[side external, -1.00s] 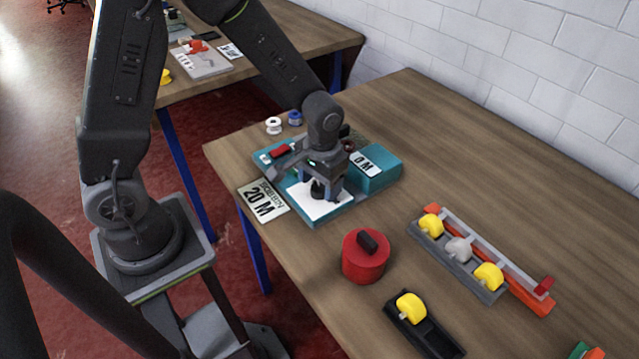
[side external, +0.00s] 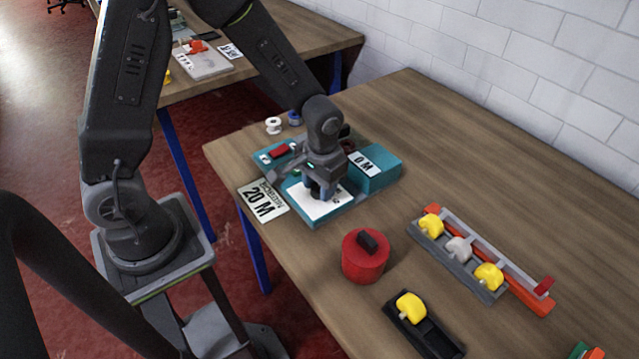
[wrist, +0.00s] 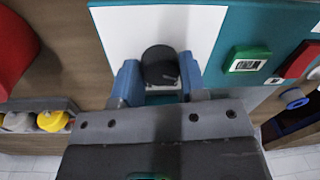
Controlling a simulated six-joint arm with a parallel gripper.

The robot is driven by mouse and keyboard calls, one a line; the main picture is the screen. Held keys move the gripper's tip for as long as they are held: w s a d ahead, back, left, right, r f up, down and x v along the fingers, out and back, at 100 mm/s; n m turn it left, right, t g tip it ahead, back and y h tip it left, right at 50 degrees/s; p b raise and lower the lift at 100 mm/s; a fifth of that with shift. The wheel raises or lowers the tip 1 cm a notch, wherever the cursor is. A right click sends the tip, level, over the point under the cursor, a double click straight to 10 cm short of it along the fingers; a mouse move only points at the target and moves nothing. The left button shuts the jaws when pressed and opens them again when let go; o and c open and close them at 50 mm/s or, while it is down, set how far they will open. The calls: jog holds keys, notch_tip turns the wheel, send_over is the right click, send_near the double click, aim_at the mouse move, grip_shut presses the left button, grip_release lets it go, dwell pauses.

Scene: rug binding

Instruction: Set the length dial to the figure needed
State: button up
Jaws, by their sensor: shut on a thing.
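A teal machine (side external: 376,179) stands near the table's left edge, with a white panel (wrist: 115,28). A black dial knob (wrist: 162,60) sits on the panel, between the two blue fingers of my gripper (wrist: 160,80). My gripper (side external: 322,193) is shut on the knob; in the side view it hides the knob. The machine's display (side external: 365,163) appears to read "0 M". A card (side external: 263,202) reading "20 M" lies at the table edge beside the machine; its smaller text is unreadable.
A red canister (side external: 365,257) with a black handle stands right of the machine. Beyond it are a rack with yellow and grey pieces (side external: 458,250) and a black holder (side external: 425,328). A green labelled block (wrist: 248,62) and a red part (wrist: 298,62) sit beside the panel.

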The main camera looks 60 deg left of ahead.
jog(key=shift+m, duration=0.3)
jog(key=m, duration=0.3)
jog(key=shift+s+m, duration=0.1)
jog(key=shift+m, duration=0.2)
jog(key=shift+m+t, duration=0.3)
jog(key=shift+m, duration=1.9)
jog(key=o, duration=0.9)
jog(key=shift+o, duration=0.2)
